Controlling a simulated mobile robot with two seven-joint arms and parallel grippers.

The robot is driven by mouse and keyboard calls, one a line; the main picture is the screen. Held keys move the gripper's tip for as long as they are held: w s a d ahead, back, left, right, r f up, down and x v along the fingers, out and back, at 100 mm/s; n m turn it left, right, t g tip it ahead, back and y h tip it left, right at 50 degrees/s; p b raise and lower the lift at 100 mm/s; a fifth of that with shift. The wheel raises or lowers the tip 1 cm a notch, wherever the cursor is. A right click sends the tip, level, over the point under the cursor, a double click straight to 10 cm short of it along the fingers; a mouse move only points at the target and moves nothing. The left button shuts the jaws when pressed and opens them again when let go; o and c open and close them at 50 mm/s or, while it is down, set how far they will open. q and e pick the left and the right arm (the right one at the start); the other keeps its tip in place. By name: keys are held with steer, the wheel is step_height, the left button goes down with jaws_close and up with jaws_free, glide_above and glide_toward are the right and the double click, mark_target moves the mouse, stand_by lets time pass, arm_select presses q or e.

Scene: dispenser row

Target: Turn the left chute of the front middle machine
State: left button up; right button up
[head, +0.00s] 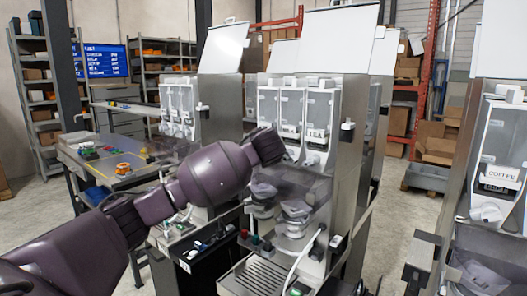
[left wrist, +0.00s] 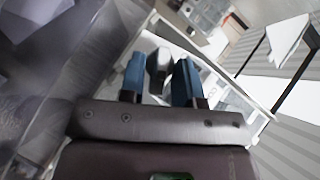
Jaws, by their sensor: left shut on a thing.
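The front middle machine (head: 335,140) is a tall steel dispenser with clear canisters in its upper front. One canister carries a white label reading TEA (head: 317,131). My left gripper (head: 277,148) reaches in from the left to just below the left canister (head: 268,107), and it hides the chute there in the head view. Which way the chute's mouth points is hard to tell. My right gripper is not in view.
Grey plastic funnels (head: 294,208) sit below the canisters, above a drip tray (head: 256,277). Another machine (head: 185,108) stands behind to the left, and one with a COFFEE label (head: 500,178) at the right. A workbench (head: 115,175) is at the left. Open floor shows between the middle and right machines.

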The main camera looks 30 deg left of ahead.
arm_select(q)
steer(key=n+h, duration=0.1)
steer(key=n+g+h, duration=0.1)
steer(key=h, duration=0.2)
steer(key=shift+a+r+n+g+h, duration=0.25)
steer(key=shift+a+n+g+h, duration=0.05)
steer(key=shift+n, duration=0.1)
steer(key=n+h, duration=0.1)
steer(key=h, duration=0.1)
steer(key=n+h, duration=0.1)
steer(key=h, duration=0.1)
steer(key=shift+a+r+n+g, duration=0.15)
steer(key=shift+a+n+g, duration=0.15)
steer(key=shift+a, duration=0.05)
steer(key=shift+h, duration=0.3)
steer(key=o, duration=0.6)
steer(key=shift+r, duration=0.1)
steer(key=b+v, duration=0.2)
steer(key=v, duration=0.8)
steer(key=shift+s+r, duration=0.2)
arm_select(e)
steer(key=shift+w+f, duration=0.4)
